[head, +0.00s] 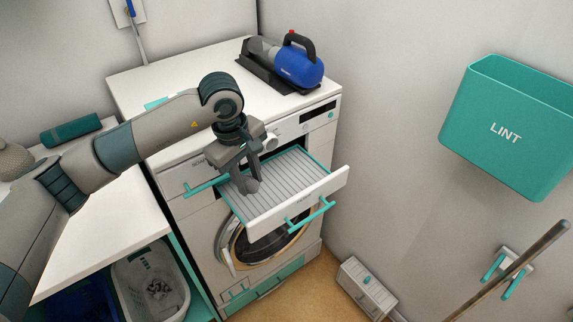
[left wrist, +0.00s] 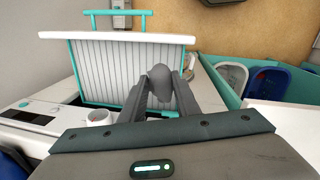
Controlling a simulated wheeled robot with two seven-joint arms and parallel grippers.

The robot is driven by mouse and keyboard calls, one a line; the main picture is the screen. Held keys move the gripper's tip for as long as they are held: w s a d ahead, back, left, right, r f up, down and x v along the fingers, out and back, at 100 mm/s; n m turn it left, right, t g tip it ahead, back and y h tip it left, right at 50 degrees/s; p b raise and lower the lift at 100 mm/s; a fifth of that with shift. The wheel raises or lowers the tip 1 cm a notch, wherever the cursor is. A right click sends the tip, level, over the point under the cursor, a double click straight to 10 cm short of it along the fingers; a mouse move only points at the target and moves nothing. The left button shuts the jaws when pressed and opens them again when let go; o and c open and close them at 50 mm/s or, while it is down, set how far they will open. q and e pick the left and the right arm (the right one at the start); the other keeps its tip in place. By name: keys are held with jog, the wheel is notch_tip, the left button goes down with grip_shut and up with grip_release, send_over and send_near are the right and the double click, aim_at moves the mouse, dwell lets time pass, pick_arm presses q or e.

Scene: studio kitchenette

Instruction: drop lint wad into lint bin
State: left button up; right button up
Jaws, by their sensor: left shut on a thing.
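The lint wad (left wrist: 160,88) is a grey, rounded lump between the fingers of my left gripper (left wrist: 164,92) in the left wrist view. In the head view my left gripper (head: 243,182) points down over the pulled-out, ribbed drawer (head: 285,186) of the washer-dryer, shut on the wad (head: 250,187). I cannot tell whether the wad touches the drawer's ribbed surface. The teal lint bin (head: 505,132), marked LINT, is on the wall at the right, well apart from the gripper; its inside bottom is hidden. My right gripper is not in view.
The open drawer juts out from the machine (head: 225,100) with a teal handle (head: 311,214) in front. A blue handheld vacuum (head: 298,66) sits on top. A small vented box (head: 366,288) stands on the floor by the wall. A pole (head: 510,268) hangs in a wall clip below the bin.

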pick_arm(q)
jog(key=s+a+m+g, duration=0.1)
jog(key=s+a+m, duration=0.8)
jog(key=s+a, duration=0.3)
jog(key=shift+s+r, duration=0.4)
jog(key=shift+s, duration=0.45)
jog(key=shift+c, duration=0.2)
